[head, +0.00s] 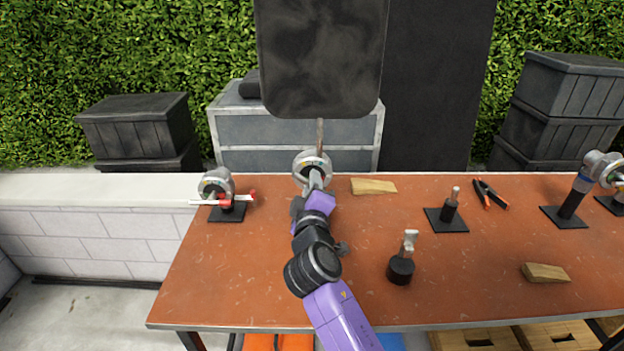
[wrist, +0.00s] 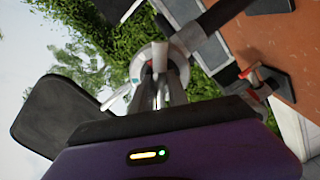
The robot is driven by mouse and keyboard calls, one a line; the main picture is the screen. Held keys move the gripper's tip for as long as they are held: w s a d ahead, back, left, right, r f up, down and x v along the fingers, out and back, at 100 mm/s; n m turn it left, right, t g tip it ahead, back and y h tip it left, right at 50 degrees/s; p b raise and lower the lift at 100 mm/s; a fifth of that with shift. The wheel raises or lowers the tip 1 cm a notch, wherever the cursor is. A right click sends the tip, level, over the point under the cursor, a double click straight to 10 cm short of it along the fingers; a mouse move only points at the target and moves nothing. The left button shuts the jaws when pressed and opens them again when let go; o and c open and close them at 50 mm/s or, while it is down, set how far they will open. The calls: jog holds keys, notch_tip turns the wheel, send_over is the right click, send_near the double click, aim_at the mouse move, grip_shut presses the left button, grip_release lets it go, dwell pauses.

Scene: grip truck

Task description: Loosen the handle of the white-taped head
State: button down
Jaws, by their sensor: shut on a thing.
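The white-taped head (head: 312,161) is a round grey grip head at the back edge of the orange table, below a large black panel on a rod. In the wrist view it shows as a pale disc (wrist: 137,72), with a white band (wrist: 188,37) beside it on a dark post. My gripper (head: 316,180) reaches it from the front. In the wrist view my two dark fingers (wrist: 160,80) are shut on its slim metal handle (wrist: 159,57). The fingers hide most of the grasped part, so the handle's exact angle is unclear.
A grip head with red parts (head: 216,184) stands left. A blue-taped head (head: 586,180) stands far right. The black panel (head: 320,60) hangs close above my gripper. The table's left front is clear.

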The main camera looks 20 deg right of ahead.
jog(key=n+p, duration=0.2)
jog(key=n, duration=0.2)
jog(key=shift+r, duration=0.15)
jog(key=shift+n+p, duration=0.95)
jog(key=shift+n, duration=1.15)
jog(key=c, duration=1.2)
grip_release()
jog(key=shift+a, duration=0.1)
jog(key=v, duration=0.7)
jog(key=shift+s+b, duration=0.35)
jog(key=shift+b, duration=0.05)
jog(key=shift+o, duration=0.2)
